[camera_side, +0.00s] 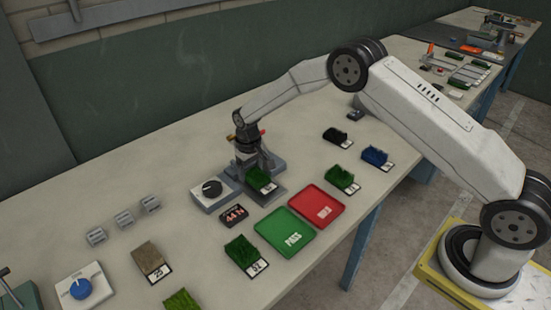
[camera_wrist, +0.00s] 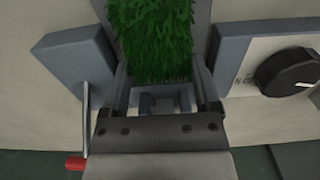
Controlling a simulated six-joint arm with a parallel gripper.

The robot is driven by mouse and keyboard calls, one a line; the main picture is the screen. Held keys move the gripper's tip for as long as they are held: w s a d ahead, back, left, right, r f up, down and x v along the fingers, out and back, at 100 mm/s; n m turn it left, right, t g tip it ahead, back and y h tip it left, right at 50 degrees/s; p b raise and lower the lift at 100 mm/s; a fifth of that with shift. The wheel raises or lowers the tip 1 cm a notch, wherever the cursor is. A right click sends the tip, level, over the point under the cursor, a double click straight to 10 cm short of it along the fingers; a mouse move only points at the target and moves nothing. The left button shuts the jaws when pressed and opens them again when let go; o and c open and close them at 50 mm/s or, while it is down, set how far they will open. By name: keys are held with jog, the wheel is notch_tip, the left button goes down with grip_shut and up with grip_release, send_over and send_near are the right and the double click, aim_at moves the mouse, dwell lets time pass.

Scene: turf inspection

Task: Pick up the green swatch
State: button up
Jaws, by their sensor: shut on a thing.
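A dark green turf swatch (camera_side: 262,180) with a white label sits on the grey test stand (camera_side: 268,196) in the side view. My gripper (camera_side: 258,162) reaches down over the stand and is shut on this swatch. In the wrist view the swatch (camera_wrist: 155,40) fills the top middle, between the two fingers of my gripper (camera_wrist: 163,85). Its lower edge and the finger contact are partly hidden. Other green swatches lie apart from it, one right of the red tray (camera_side: 343,179), one left of the green tray (camera_side: 240,250), and one at the front edge (camera_side: 181,301).
A dial box (camera_side: 203,201) adjoins the stand; it also shows in the wrist view (camera_wrist: 238,85). A red display (camera_side: 234,215), a green PASS tray (camera_side: 285,232) and a red tray (camera_side: 317,205) lie in front. Black (camera_side: 336,137), blue (camera_side: 375,155) and brown (camera_side: 149,257) swatches lie around.

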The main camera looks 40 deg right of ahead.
aim_at(262, 178)
jog(key=s+r, duration=0.1)
jog(key=r, duration=0.1)
jog(key=s+r, duration=0.2)
jog(key=r, duration=0.1)
jog(key=s+r, duration=0.1)
jog(key=r, duration=0.1)
jog(key=shift+s+d+r, duration=0.1)
jog(key=shift+s+r, duration=0.1)
jog(key=shift+s, duration=0.1)
jog(key=s+r, duration=0.4)
jog(key=s, duration=0.5)
jog(key=shift+s+d+r, duration=0.2)
jog(key=shift+d, duration=0.1)
jog(key=shift+s, duration=0.15)
jog(key=s+a, duration=0.4)
jog(key=s, duration=1.1)
jog(key=shift+s, duration=0.25)
jog(key=shift+a+f, duration=0.1)
